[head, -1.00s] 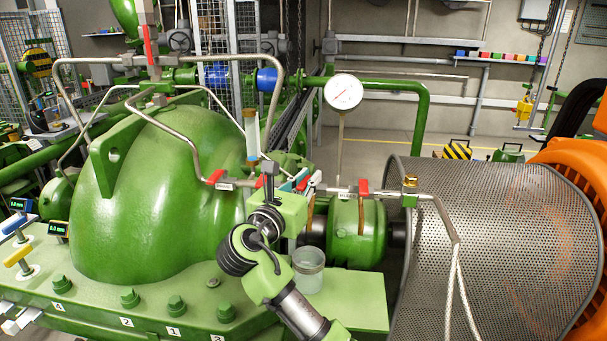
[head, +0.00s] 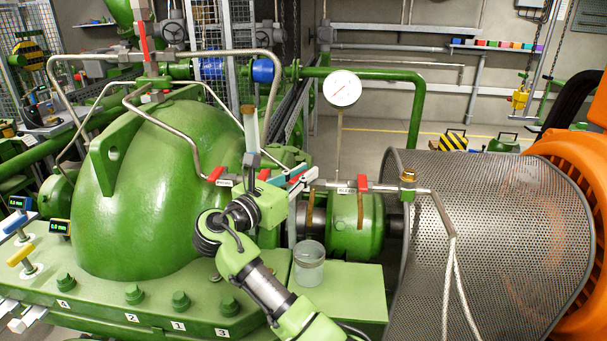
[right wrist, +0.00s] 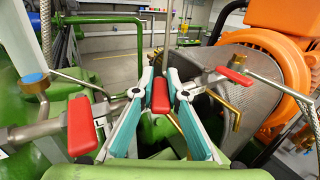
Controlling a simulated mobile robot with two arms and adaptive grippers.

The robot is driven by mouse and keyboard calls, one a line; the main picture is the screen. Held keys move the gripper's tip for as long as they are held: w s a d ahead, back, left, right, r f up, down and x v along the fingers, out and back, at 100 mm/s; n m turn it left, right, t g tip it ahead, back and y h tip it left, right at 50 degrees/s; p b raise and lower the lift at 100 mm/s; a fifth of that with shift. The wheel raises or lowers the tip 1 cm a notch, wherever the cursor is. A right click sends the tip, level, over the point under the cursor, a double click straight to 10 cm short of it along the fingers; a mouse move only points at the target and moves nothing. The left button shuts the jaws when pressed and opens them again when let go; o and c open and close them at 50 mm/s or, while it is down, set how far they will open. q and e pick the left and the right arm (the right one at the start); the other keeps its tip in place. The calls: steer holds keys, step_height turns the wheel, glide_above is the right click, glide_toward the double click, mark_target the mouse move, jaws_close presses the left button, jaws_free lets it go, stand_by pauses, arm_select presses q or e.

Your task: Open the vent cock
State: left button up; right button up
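Several small cocks with red lever handles sit on the steel pipework by the green pump casing (head: 150,190); their tags are too small to read, so I cannot tell which is the vent cock. In the right wrist view one red handle (right wrist: 160,96) stands between the teal-padded fingers of my right gripper (right wrist: 160,80). The fingers are apart with narrow gaps beside the handle; no firm grip shows. Another red handle (right wrist: 81,126) is left of the fingers, and a third (right wrist: 234,76) is to the right. In the head view my right gripper (head: 300,177) partly hides the middle of the pipe. My left gripper is out of view.
A clear cup (head: 308,265) stands on a green ledge below the pipe. A pressure gauge (head: 342,88) rises behind. A perforated guard (head: 490,240) and orange motor (head: 570,190) fill the right. A sight tube (head: 251,128) stands close left of the gripper.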

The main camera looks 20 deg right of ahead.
steer(key=o, duration=0.4)
steer(key=shift+r, duration=0.1)
step_height(320, 180, up, 10)
steer(key=shift+f, duration=0.1)
